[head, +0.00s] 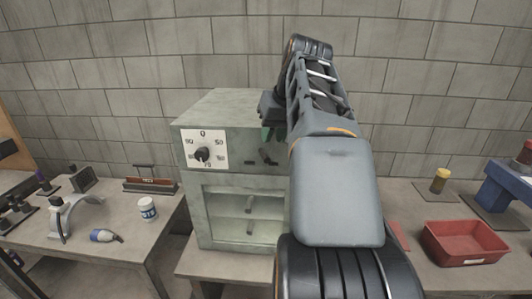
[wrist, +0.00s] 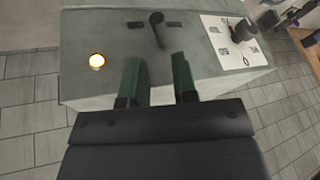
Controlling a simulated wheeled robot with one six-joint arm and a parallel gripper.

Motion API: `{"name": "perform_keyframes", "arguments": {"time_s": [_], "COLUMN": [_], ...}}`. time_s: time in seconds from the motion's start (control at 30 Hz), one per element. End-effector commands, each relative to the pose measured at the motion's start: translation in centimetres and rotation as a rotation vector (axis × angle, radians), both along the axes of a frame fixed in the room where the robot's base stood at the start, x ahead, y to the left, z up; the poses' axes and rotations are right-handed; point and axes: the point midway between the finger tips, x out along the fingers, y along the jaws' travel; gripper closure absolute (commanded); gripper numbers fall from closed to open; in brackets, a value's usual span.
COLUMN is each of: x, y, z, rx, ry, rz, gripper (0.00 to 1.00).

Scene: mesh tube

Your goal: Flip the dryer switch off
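The dryer (head: 225,112) is a pale grey-green box with a glass-fronted lower door, standing on the middle table. Its dark lever switch (head: 268,156) is on the upper front panel, partly beside my arm. The fingers point toward the panel, and the switch appears just beyond the gap. Contact is not visible. My arm hides the dryer's right side.
A black dial (head: 203,154) on a white scale is left of the switch. The left table holds a white jar (head: 147,209), a blue-and-white bottle (head: 105,236) and a toolbox (head: 151,185). A red tray (head: 464,242) is on the right table. A block wall stands behind.

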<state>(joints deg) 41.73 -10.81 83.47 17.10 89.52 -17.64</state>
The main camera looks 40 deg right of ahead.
Motion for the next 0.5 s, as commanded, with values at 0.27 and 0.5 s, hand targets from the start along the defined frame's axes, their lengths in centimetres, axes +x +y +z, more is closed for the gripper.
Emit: {"name": "perform_keyframes", "arguments": {"time_s": [0.27,0.5], "x": [1.8,2.5], "y": [0.2,0.2], "z": [-3.9,-5.4], "rx": [0.000,-0.001], "ry": [0.002,0.001], "rz": [0.001,0.001], "gripper": [0.74,0.74]}}
